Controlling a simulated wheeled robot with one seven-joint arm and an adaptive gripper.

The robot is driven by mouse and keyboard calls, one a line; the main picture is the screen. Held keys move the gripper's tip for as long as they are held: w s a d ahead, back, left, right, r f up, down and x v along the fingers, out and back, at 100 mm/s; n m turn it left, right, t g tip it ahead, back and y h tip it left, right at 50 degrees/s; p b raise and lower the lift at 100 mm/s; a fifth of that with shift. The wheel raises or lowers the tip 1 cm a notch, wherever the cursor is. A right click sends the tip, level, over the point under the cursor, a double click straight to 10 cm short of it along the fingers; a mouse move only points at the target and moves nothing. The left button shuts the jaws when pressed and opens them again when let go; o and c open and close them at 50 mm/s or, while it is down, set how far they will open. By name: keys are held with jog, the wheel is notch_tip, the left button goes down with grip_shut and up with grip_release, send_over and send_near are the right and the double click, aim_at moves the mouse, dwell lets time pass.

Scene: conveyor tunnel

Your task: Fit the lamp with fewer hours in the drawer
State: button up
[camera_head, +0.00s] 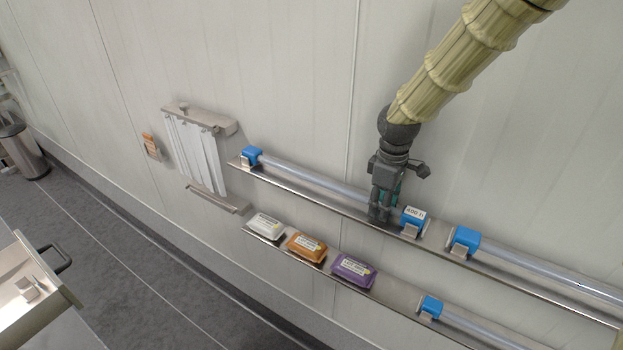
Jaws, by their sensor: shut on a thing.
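A clear tube lamp (310,181) with blue end caps lies on the upper wall shelf; a tag by its right cap (413,218) reads 400 h. My gripper (380,212) is shut on this lamp near that cap, with the lamp still at the shelf. A second tube lamp (545,272) with a blue cap lies on the same shelf to the right; I see no hours tag on it. An open drawer (62,288) with a black handle is at the lower left, with a small metal holder (30,288) inside.
A lower shelf (392,300) holds white (265,226), orange (306,247) and purple (353,270) packs, and another blue-capped tube (480,328). White strips hang from a wall rack (200,150). A bin (22,150) stands at the far left. The floor between drawer and wall is clear.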

grip_shut()
jog(key=shift+r, duration=0.1)
jog(key=shift+r+p, duration=0.2)
jog(key=shift+p, duration=0.1)
jog(key=shift+r+p, duration=0.5)
jog(key=shift+r, duration=0.2)
jog(key=shift+r+p, duration=0.4)
jog(key=shift+p, duration=0.2)
jog(key=shift+r, duration=0.15)
